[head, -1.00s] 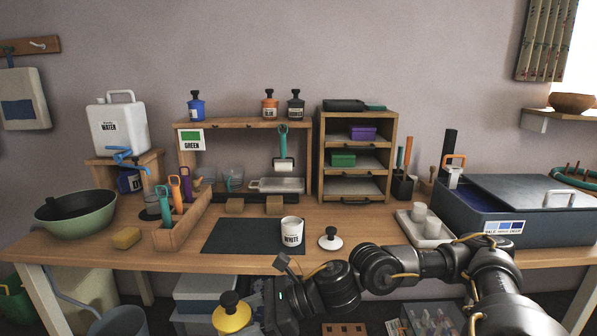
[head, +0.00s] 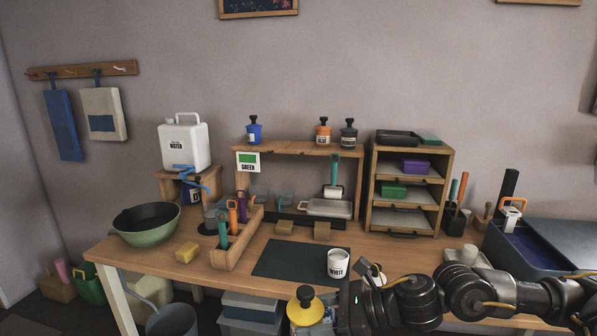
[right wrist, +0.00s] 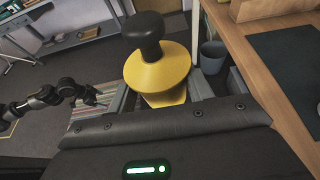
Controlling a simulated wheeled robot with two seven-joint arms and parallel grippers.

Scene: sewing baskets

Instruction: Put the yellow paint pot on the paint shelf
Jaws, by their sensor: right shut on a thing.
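The yellow paint pot (head: 305,310), with a black knob on top, is upright in front of the table's front edge. My right gripper (right wrist: 165,98) is shut on it; in the right wrist view the yellow pot (right wrist: 158,70) sits between the fingers, its lower part hidden. The wooden paint shelf (head: 285,149) stands at the back of the table. On its top board are a blue pot (head: 254,131) at the left, and an orange pot (head: 323,132) and a dark pot (head: 349,133) at the right, with a bare stretch between. My left gripper cannot be made out clearly.
A white pot (head: 338,264) stands on the dark mat (head: 285,262). A wooden tool rack (head: 238,247) and a yellow sponge (head: 187,252) lie left of it. A drawer unit (head: 447,170) stands right of the shelf. A green sign (head: 248,161) hangs on the shelf's left front.

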